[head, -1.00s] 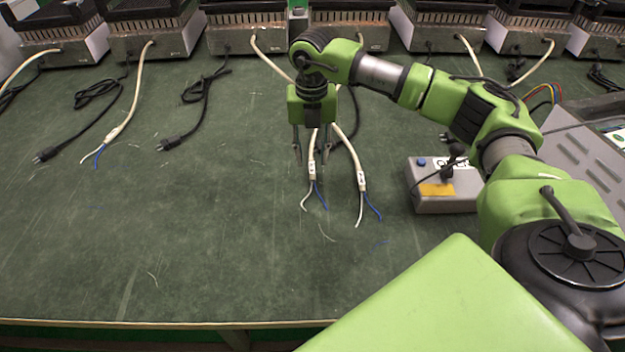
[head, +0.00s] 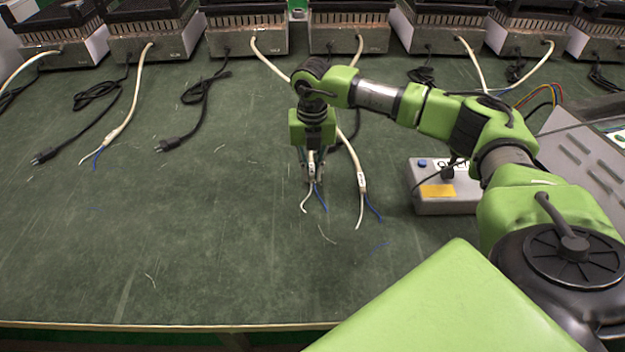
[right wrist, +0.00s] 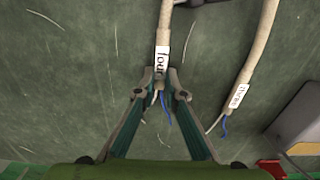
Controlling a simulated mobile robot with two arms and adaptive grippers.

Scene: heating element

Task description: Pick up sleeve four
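Sleeve four is a white sleeve marked "four" (right wrist: 161,59) on a cream cable, with white and blue wire ends coming out of it. In the head view it shows between the fingers of my right gripper (head: 312,175). In the right wrist view the two fingertips (right wrist: 161,75) are closed in on either side of its lower part, just below the label. The exact contact is small and hard to see. The sleeve lies on or very near the table. My left gripper is not in view.
A second labelled sleeve (head: 362,182) on a cable lies close to the right; it also shows in the right wrist view (right wrist: 238,96). A grey box (head: 446,190) stands further right. Heater units (head: 247,38) line the back. The green table (head: 200,250) is clear at front left.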

